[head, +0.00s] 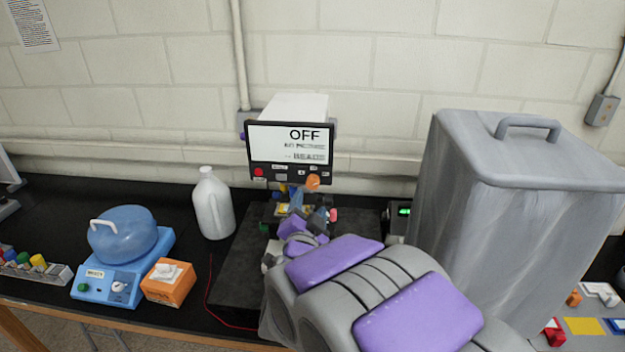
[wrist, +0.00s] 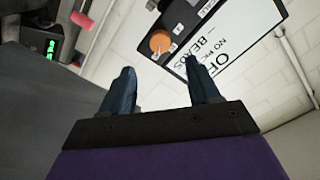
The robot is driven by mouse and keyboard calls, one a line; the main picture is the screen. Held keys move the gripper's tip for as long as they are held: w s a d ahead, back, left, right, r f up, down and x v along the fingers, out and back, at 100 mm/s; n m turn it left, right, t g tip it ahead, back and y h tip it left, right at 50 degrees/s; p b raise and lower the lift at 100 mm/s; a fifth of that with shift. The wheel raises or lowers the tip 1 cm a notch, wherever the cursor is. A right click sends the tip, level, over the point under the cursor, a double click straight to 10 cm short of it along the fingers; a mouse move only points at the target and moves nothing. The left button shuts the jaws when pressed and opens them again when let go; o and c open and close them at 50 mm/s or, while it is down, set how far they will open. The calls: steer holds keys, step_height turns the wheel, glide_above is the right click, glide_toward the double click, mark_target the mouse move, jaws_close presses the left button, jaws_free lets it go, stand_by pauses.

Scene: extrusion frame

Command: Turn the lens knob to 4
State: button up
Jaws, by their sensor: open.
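A boxy instrument (head: 292,140) with a white screen reading OFF stands at the back of the black bench. An orange knob (head: 313,181) sits low on its front panel, and it also shows in the wrist view (wrist: 160,42) with a pale mark on its face. I cannot read which knob is labelled lens. My gripper (head: 297,196) is in front of and just below the panel. In the wrist view my gripper (wrist: 159,66) is open and empty, its two dark blue fingers apart, with the orange knob beyond the gap between the tips, not visibly touched.
A red button (head: 259,172) is at the panel's left. A white jug (head: 213,204) stands left of the instrument, with a blue mixer (head: 120,285) and an orange box (head: 168,282) farther left. A large grey lidded bin (head: 510,210) rises close on the right.

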mark_target(312, 185)
steer(key=w, duration=0.9)
steer(key=shift+w+f, duration=0.1)
steer(key=shift+w, duration=0.1)
steer(key=shift+c, duration=0.3)
steer(key=c, duration=1)
steer(key=shift+o, duration=0.2)
